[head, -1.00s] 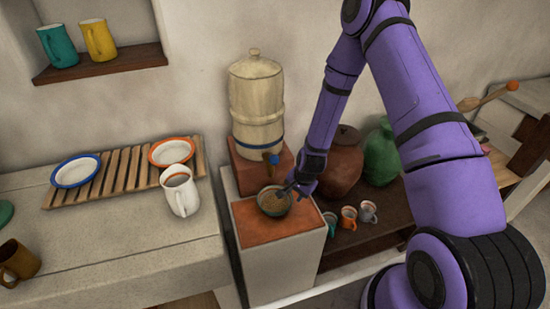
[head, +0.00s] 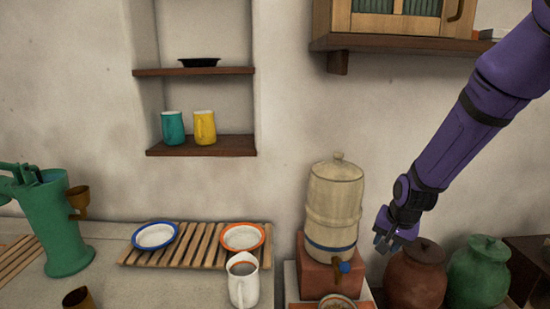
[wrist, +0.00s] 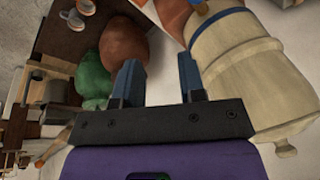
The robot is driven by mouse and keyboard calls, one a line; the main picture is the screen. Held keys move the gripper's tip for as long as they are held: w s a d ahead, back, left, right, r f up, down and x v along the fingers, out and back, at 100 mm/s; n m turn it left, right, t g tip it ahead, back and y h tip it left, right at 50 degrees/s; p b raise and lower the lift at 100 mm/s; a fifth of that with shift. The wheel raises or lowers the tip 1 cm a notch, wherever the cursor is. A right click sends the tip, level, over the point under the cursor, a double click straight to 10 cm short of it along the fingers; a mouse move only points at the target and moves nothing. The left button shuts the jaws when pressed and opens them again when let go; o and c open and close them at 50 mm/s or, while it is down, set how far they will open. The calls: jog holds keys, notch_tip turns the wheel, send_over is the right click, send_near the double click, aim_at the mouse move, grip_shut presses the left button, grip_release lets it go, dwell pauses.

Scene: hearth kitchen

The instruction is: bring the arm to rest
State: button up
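My gripper (head: 389,245) hangs in the air to the right of the cream water dispenser (head: 335,210), in front of the brown jar (head: 414,275). In the wrist view its two blue-grey fingers (wrist: 160,82) stand apart with nothing between them. My purple arm comes down from the upper right of the head view. A bowl (head: 337,302) sits below the dispenser's tap at the bottom edge of the head view, partly cut off.
The green jar (head: 478,272) stands right of the brown one. A white jug (head: 243,280) and a slatted rack (head: 196,262) with two plates are at left. A wall cabinet (head: 405,18) hangs above. The wall between cabinet and dispenser is clear.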

jog(key=s+r+n+t, duration=0.1)
jog(key=s+r+n, duration=0.1)
jog(key=s+r, duration=0.55)
jog(key=s+r+n, duration=0.1)
jog(key=s+r, duration=0.4)
jog(key=r, duration=0.6)
jog(key=s+r+n, duration=0.1)
jog(key=s+r, duration=0.2)
jog(key=s, duration=0.4)
jog(key=s+d+r+n+t, duration=0.1)
jog(key=s+r+n, duration=0.1)
jog(key=s, duration=0.6)
jog(key=shift+s+d+r+h, duration=0.25)
jog(key=shift+r+h, duration=0.15)
jog(key=shift+r, duration=0.35)
